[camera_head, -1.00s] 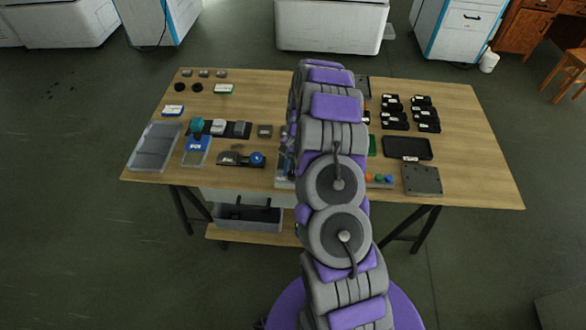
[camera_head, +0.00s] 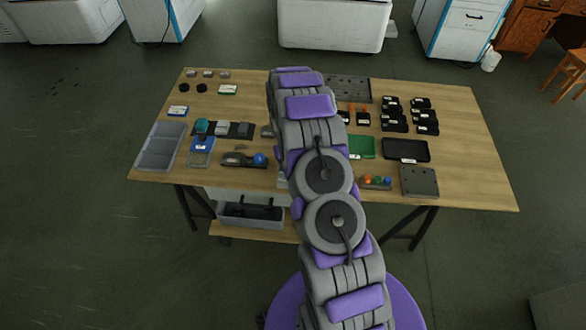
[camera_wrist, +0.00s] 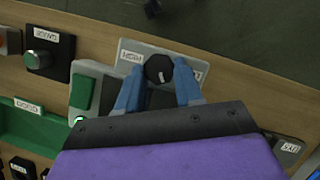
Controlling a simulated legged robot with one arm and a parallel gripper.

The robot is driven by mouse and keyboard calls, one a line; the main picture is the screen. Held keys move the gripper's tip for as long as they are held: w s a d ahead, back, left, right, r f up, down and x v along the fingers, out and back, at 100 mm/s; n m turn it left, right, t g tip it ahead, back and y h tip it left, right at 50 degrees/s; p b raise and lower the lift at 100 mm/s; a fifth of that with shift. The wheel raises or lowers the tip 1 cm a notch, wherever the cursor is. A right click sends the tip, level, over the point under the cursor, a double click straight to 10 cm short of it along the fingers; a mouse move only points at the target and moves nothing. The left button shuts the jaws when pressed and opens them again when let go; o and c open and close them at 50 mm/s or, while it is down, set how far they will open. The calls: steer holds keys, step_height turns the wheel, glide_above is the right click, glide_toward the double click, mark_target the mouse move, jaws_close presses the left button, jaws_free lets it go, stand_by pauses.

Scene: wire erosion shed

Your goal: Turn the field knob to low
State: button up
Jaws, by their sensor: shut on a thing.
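In the wrist view, a black round knob (camera_wrist: 158,68) with a short white mark on its top stands on a grey plate (camera_wrist: 208,64). A white label (camera_wrist: 130,59) is on the left of the plate and another pale label shows partly on the right; I cannot read them for sure. My gripper (camera_wrist: 158,78) has its two blue fingers on either side of the knob and is shut on it. The mark lies on the knob's side nearer the gripper body. In the head view, my arm hides the gripper and the knob.
In the wrist view, a dark box with a green knob (camera_wrist: 40,58) and a green block (camera_wrist: 83,92) lie left of the plate. A green tray (camera_head: 361,147) and a black tray (camera_head: 407,150) lie right of my arm. Bare wood (camera_head: 465,150) shows at the table's right.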

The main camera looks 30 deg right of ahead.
steer(key=shift+w+n, duration=0.15)
steer(key=shift+n, duration=0.15)
stand_by(0.4)
steer(key=o, duration=1)
steer(key=shift+a, duration=0.15)
steer(key=shift+o, duration=0.2)
